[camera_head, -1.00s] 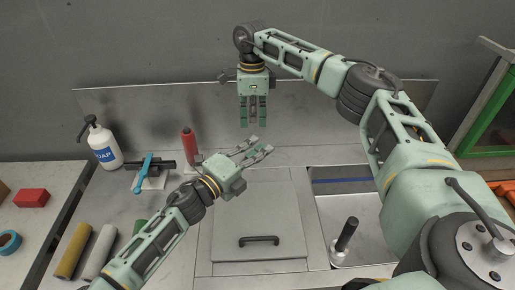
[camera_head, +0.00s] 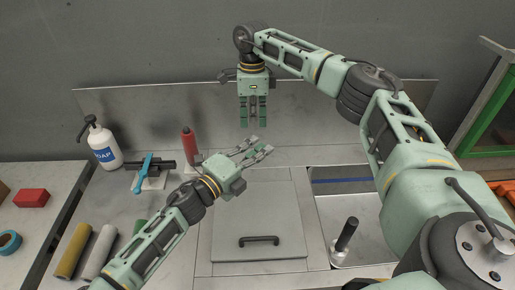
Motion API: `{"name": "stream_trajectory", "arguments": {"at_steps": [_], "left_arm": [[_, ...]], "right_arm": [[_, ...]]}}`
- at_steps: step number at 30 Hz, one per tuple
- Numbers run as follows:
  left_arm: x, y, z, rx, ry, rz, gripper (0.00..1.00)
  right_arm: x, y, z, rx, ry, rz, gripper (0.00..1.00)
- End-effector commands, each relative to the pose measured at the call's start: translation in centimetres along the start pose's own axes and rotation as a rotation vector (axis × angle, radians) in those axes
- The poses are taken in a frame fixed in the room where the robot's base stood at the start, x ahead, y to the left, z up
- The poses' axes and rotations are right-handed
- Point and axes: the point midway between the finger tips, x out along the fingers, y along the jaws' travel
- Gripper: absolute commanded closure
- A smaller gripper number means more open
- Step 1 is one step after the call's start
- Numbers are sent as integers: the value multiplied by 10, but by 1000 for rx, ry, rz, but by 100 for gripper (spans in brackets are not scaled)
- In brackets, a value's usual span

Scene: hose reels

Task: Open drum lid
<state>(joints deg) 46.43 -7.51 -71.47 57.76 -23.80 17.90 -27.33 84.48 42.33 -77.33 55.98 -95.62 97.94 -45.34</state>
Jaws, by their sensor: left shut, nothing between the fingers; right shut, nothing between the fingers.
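The drum lid (camera_head: 262,215) is a square grey metal panel set flat in the counter, with a dark bar handle (camera_head: 259,240) near its front edge. It lies closed. My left gripper (camera_head: 262,147) is over the back edge of the lid, pointing up and right, away from the handle. Its fingers are shut with nothing between them. My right gripper (camera_head: 252,122) hangs pointing down in front of the metal backsplash, behind the lid. It is shut and empty. Neither gripper touches the handle.
A recessed basin (camera_head: 345,215) with a black-handled tool (camera_head: 345,236) lies right of the lid. Rolls (camera_head: 73,250) lie at front left. The handle's surroundings are clear.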

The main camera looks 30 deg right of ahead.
Motion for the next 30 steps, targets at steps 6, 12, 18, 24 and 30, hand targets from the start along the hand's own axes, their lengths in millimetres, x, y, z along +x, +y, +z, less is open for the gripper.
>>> {"name": "stream_trajectory", "arguments": {"at_steps": [6,12,18,24,30], "left_arm": [[0,0,0,0,0,0,100],[0,0,0,0,0,0,100],[0,0,0,0,0,0,100],[0,0,0,0,0,0,100],[0,0,0,0,0,0,100]], "right_arm": [[0,0,0,0,0,0,100],[0,0,0,0,0,0,100],[0,0,0,0,0,0,84],[0,0,0,0,0,0,73],[0,0,0,0,0,0,73]]}}
